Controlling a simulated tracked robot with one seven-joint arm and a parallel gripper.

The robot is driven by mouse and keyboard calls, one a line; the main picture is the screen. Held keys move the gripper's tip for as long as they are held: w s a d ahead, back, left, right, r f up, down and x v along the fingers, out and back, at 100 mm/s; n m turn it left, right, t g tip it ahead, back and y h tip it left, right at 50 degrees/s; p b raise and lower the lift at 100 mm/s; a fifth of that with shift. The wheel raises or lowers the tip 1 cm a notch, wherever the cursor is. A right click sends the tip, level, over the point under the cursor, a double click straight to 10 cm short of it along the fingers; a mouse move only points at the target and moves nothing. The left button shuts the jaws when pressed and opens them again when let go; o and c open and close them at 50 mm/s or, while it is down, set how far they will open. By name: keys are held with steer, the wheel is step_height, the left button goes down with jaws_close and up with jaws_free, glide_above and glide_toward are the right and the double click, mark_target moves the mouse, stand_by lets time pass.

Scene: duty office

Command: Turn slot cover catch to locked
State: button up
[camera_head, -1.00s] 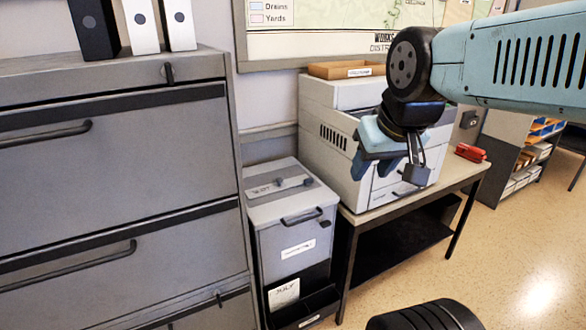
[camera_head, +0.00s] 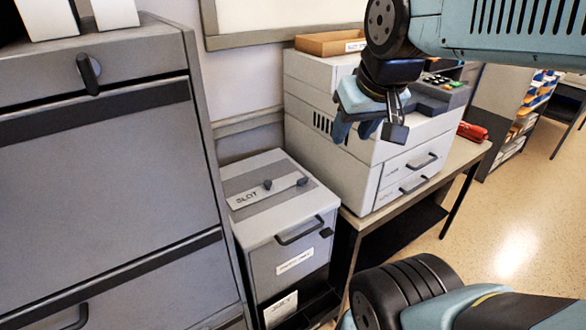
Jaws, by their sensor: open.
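A narrow grey cabinet stands in the middle of the view. On its top (camera_head: 238,174) lies a pale slot cover plate (camera_head: 243,197) lettered SLOT. One small dark knob (camera_head: 267,184) is on the plate, and another dark knob (camera_head: 302,181) is at its right end. I cannot tell which knob is the catch or how it is set. My gripper (camera_head: 356,131) is open and empty, pointing down. In the picture it is above and to the right of the plate, in front of the white machine, and well apart from the knobs.
A large grey cabinet (camera_head: 110,150) fills the left. A white machine (camera_head: 325,155) stands on a table (camera_head: 452,172) to the right, with a cardboard-coloured tray (camera_head: 330,42) on top. A red stapler-like object (camera_head: 472,131) lies beside it. Floor (camera_head: 500,235) is clear at right.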

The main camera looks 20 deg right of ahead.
steer(key=o, duration=0.3)
steer(key=shift+w, duration=0.2)
steer(key=shift+o, duration=1.1)
steer(key=w+g, duration=0.1)
steer(key=w, duration=0.5)
steer(key=shift+w+d+f+n, duration=0.2)
steer(key=shift+f+n, duration=0.2)
steer(key=n+g, duration=0.3)
steer(key=g, duration=0.2)
glide_above(302, 178)
step_height(302, 178, down, 17)
step_height(302, 178, down, 14)
steer(key=shift+r, duration=0.2)
steer(key=shift+c, duration=0.4)
